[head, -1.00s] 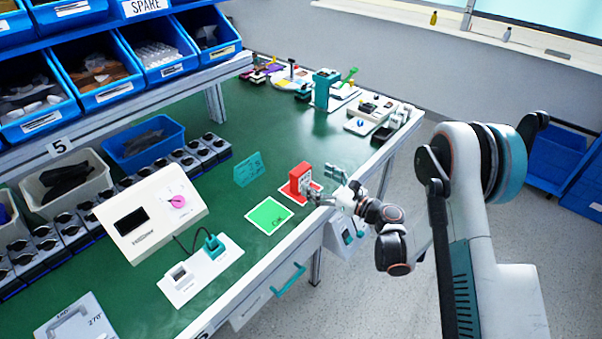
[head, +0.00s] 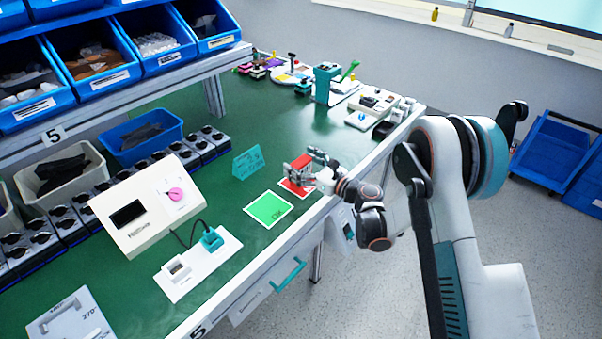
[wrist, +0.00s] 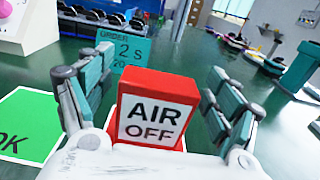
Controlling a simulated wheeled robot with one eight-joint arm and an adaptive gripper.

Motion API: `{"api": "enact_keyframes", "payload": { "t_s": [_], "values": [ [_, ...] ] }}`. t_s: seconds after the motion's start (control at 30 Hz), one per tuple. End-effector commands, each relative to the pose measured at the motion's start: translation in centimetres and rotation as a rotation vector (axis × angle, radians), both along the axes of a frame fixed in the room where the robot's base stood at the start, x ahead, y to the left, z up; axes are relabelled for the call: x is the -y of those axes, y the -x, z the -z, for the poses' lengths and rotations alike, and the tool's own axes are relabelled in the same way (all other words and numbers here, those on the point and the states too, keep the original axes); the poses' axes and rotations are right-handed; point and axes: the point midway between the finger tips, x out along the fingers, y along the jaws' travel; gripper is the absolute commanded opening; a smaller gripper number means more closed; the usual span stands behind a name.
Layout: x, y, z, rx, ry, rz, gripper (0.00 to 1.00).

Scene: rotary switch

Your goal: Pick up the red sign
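The red sign (head: 301,164) reads "AIR OFF" in the wrist view (wrist: 158,86). It stands near the front edge of the green bench, at a red-and-white card (head: 292,187). My gripper (wrist: 161,64) is open, with one teal-padded finger to the left of the sign and the other to its right. Gaps show between the fingers and the sign in the wrist view. In the head view my gripper (head: 303,161) reaches in from the right and partly hides the sign. The sign's lower part is hidden behind my gripper's palm in the wrist view.
A green OK card (head: 268,209) lies left of the sign. A teal order sign (head: 248,163) stands behind it. A white box with a pink knob (head: 146,205) and a white plate with a teal part (head: 203,262) are further left. A teal stand (head: 325,85) is at the back.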

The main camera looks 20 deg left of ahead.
Motion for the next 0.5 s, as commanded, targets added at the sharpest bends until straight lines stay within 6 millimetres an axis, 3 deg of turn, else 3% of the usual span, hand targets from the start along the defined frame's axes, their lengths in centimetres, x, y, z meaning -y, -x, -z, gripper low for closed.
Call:
{"api": "enact_keyframes", "payload": {
  "t_s": [0.03,0.17,0.5],
  "values": [
    [0.01,0.00,0.00,0.000,0.000,0.000,0.65],
    [0.02,0.00,0.01,0.000,0.000,0.000,0.36],
    [0.04,-0.01,-0.05,0.000,0.000,0.000,0.36]
  ]
}}
